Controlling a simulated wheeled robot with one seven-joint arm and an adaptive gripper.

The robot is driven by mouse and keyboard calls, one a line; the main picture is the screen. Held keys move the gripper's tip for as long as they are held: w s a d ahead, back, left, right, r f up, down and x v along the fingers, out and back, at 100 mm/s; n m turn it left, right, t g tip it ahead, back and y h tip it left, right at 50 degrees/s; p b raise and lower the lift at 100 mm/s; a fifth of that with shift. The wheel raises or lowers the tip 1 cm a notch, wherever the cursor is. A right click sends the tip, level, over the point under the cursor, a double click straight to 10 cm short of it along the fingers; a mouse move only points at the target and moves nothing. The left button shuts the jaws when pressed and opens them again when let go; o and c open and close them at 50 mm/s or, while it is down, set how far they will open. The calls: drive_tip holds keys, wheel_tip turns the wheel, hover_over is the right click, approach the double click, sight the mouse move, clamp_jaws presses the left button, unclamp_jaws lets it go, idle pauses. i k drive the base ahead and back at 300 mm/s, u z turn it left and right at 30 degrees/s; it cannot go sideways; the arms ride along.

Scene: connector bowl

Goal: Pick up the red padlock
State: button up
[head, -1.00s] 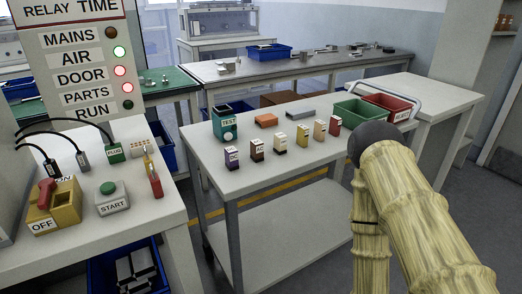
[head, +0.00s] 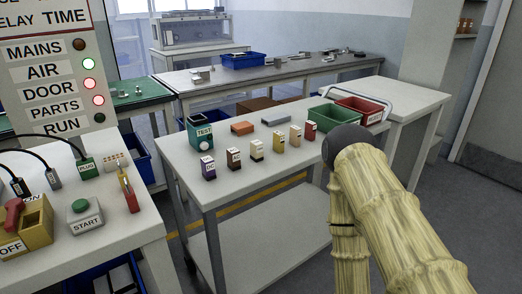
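A small upright red and yellow item (head: 129,191) stands near the right edge of the left bench (head: 140,240), right of the START button box (head: 85,216). It may be the red padlock, but it is too small to be certain. A red lever (head: 13,215) sits on the yellow OFF/ON box (head: 38,222) at the far left. My bamboo-patterned arm fills the right foreground, in front of the middle table. My gripper is not in view.
The middle table (head: 240,195) holds a TEST box (head: 201,132), several small labelled blocks, a green bin (head: 334,117) and a red bin (head: 362,108). Cables run across the left bench. A floor gap lies between bench and table.

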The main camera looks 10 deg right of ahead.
sight(129, 194)
drive_tip(key=z, duration=1.9)
drive_tip(key=k, duration=1.25)
drive_tip(key=u, duration=2.2)
